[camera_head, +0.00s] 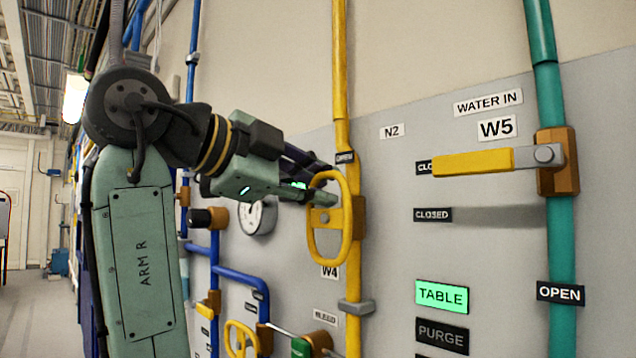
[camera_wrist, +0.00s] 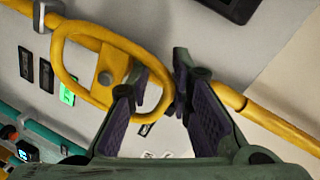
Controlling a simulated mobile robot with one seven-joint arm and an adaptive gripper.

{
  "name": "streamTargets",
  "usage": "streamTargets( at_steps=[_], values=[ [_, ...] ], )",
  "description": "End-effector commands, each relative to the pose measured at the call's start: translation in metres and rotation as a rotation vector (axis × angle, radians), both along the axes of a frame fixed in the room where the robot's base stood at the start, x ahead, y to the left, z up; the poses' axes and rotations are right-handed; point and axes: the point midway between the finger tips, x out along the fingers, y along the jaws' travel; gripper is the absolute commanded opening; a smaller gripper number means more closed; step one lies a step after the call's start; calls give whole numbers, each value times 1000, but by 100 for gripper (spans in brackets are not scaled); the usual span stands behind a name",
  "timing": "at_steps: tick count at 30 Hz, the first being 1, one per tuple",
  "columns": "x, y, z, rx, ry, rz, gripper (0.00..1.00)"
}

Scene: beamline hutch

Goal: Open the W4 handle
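The W4 handle (camera_head: 316,232) is a yellow oval loop on a yellow vertical pipe (camera_head: 341,70), just above the partly covered W4 label (camera_head: 330,272). In the head view the loop stands upright, its long side along the pipe. My gripper (camera_head: 322,187) reaches in from the left at the loop's upper part. In the wrist view the handle (camera_wrist: 78,38) fills the upper left. My gripper (camera_wrist: 160,66) is open there, with the loop's near end between its parted fingers. One finger overlaps the loop's opening and the other is outside it. Whether either touches the rim is unclear.
Blue pipes (camera_head: 240,278), a gauge (camera_head: 257,217) and a smaller yellow handle (camera_head: 240,338) sit below and left of my gripper. The grey panel (camera_head: 390,270) between W4 and W5 is flat.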

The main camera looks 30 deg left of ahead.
Motion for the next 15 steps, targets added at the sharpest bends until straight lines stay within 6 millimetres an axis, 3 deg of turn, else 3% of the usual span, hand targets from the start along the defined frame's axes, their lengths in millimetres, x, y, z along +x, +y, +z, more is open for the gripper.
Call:
streamTargets(
  at_steps=[8,15],
  values=[
    [-2,0,3,1,-4,0,20],
    [-35,12,11,1,-7,3,20]
  ],
)
